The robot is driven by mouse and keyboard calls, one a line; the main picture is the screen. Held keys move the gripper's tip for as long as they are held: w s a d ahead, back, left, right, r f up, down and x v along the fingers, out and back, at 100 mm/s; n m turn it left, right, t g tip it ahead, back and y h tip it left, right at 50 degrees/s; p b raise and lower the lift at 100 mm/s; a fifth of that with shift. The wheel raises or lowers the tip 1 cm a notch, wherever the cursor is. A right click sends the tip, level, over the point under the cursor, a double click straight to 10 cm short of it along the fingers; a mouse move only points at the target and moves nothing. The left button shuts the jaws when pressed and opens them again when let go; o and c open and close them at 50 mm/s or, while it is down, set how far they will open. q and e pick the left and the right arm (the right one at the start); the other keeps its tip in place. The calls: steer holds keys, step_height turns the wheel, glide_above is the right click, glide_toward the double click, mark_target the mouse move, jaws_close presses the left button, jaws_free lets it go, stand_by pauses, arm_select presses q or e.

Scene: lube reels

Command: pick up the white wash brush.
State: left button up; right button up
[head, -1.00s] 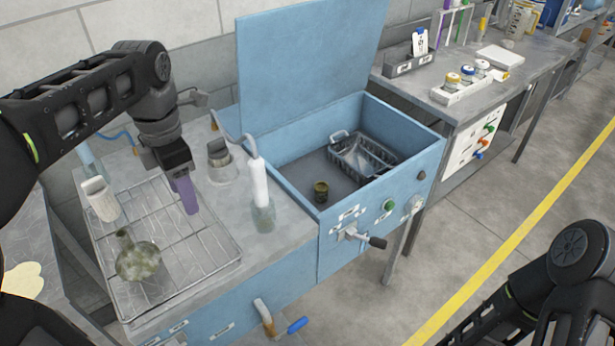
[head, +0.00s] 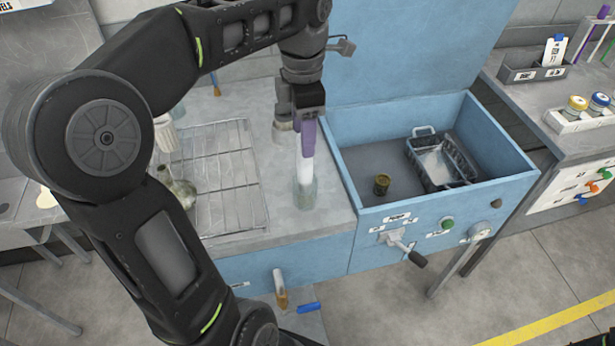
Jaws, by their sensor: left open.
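The white wash brush (head: 304,169) stands upright in a clear glass jar (head: 305,194) on the grey bench top, left of the blue basin. My left gripper (head: 308,153), with purple fingers, points down from above and is open. Its fingertips overlap the upper part of the brush in the head view. The brush's wire top is hidden behind the gripper. I cannot tell whether the fingers are around the brush or in front of it. My right gripper is out of view.
The blue basin (head: 353,189) holds a dark wire basket (head: 461,166) and a small olive jar (head: 382,184). A wire rack (head: 228,165) with a greenish flask (head: 181,188) lies left of the brush. A grey-topped item (head: 284,132) stands behind the gripper.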

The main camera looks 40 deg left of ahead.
mark_target(305, 160)
arm_select(q)
step_height(305, 160, down, 3)
steer(key=shift+r+b, duration=0.2)
steer(key=shift+b, duration=0.9)
steer(key=shift+f, duration=0.1)
step_height(305, 160, down, 5)
steer(key=shift+w+d+p, duration=0.1)
steer(key=shift+p, duration=0.5)
jaws_close()
